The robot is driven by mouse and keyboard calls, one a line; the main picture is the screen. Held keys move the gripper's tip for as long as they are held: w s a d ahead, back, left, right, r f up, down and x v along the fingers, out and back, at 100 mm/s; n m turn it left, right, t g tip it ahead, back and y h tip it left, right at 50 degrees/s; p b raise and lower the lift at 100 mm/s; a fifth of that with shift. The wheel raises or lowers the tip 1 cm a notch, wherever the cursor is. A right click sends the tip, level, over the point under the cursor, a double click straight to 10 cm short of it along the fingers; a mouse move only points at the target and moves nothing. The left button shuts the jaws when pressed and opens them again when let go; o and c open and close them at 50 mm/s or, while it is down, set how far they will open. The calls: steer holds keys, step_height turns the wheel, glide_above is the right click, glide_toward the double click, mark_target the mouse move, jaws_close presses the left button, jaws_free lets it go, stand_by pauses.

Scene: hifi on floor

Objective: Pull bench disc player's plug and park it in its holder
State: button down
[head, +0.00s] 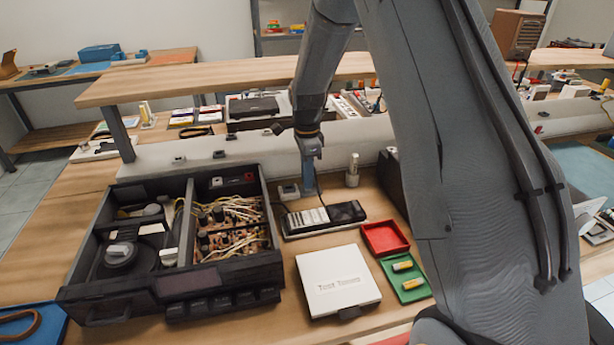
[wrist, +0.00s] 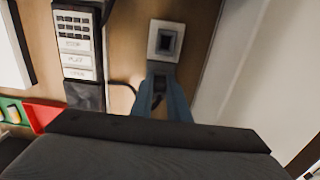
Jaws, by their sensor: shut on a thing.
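The bench disc player (head: 92,228) stands on the bench at left, its lid off and its inside showing. My gripper (head: 309,188) points down at the bench just behind the remote. In the wrist view its blue-grey fingers (wrist: 162,95) are closed around a small dark plug (wrist: 158,84). A thin black cord (wrist: 124,87) curves near the plug, partly hidden. A pale block with a dark square opening (wrist: 165,28) lies just beyond the fingertips; it also shows left of my gripper in the head view (head: 288,191). The opening looks empty. I cannot tell whether this block is the holder.
A remote (head: 345,212) lies close in front of my gripper. A white box (head: 335,280), a red tray (head: 385,237) and a green tray (head: 413,293) stand nearer. A small bottle (head: 352,172) stands right of my gripper. Grey trunking (head: 245,147) runs behind, under a raised shelf (head: 210,77).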

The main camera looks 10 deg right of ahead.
stand_by(0.4)
steer(key=c, duration=1.6)
jaws_free()
